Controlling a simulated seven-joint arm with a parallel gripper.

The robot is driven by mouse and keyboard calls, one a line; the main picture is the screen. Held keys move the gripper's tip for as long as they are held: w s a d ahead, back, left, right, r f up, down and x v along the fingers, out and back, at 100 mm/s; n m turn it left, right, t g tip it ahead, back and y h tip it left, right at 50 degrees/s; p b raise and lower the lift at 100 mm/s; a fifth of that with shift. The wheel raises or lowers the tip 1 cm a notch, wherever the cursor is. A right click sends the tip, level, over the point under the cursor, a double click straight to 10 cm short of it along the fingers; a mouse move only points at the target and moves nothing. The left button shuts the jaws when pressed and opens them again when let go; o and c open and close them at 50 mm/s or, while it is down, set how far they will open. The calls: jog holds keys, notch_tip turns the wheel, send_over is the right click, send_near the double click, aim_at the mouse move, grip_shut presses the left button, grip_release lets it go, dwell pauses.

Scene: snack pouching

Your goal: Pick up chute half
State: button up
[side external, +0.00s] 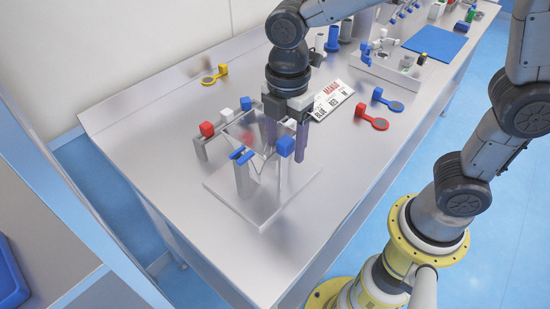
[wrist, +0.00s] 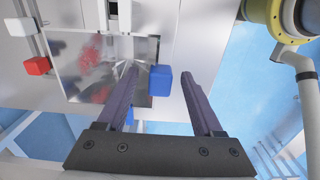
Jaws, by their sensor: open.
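A chute assembly stands on a flat metal plate (side external: 230,190), held up on grey posts. Its shiny, partly see-through panel (wrist: 75,70) shows a red blur and also appears in the side view (side external: 243,128). A blue cube handle (wrist: 160,80) sits at the panel's right edge and also shows in the side view (side external: 285,146). I cannot tell clearly where one chute half ends and the other begins. My gripper (wrist: 159,74) points down over this handle. Its fingers are open, one on each side of the blue cube, with gaps visible; contact is not seen.
A red cube (side external: 207,129) and a white cube (side external: 227,115) top the assembly's far left side. A yellow-handled paddle (side external: 215,75), blue paddle (side external: 384,100), red paddle (side external: 373,121) and label card (side external: 332,100) lie nearby. The bench's front left is clear.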

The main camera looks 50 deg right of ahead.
grip_shut()
dwell(1.4)
